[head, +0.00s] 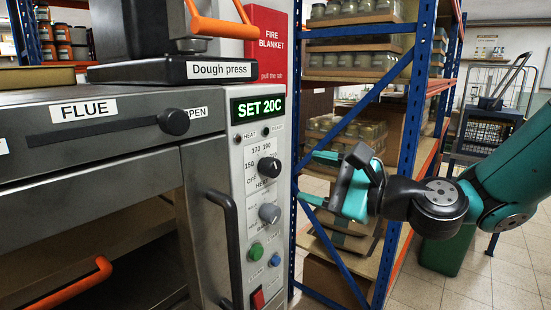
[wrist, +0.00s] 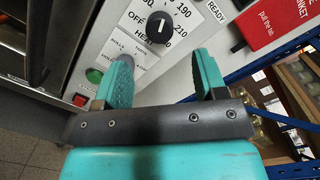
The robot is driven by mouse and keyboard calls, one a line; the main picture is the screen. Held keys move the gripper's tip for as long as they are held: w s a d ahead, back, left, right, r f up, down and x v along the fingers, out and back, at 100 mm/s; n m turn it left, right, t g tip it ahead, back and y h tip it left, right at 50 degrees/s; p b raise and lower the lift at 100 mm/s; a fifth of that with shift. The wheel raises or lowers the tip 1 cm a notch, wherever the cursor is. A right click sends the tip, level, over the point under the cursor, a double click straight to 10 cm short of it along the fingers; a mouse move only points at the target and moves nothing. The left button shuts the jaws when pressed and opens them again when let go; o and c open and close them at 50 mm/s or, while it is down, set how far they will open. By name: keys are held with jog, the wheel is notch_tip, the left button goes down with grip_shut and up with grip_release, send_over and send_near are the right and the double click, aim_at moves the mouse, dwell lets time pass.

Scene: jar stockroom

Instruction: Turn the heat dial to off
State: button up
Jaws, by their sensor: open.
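The heat dial (head: 270,167) is a round black knob on the pale control panel (head: 245,150), with OFF and temperature numbers printed around it. It also shows in the wrist view (wrist: 160,28), with a short light mark on its face; which number it points at I cannot tell for sure. The green display (head: 258,108) above reads SET 20C. My gripper (head: 318,178) is to the right of the panel, pointing at it. In the wrist view my gripper (wrist: 163,60) is open and empty, its teal fingers apart, with the dial beyond the gap and not touched.
A grey knob (head: 269,213), green button (head: 256,251), blue button (head: 275,260) and red switch (head: 257,299) sit below the dial. A dark vertical handle (head: 230,245) sticks out to the left. Blue shelving (head: 400,120) with jars stands behind my gripper.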

aim_at(276, 169)
jog(key=p+x, duration=0.3)
jog(key=x, duration=0.5)
jog(key=shift+w+a, duration=0.2)
jog(key=shift+a, duration=0.2)
jog(key=shift+f, duration=0.1)
jog(key=c, duration=0.9)
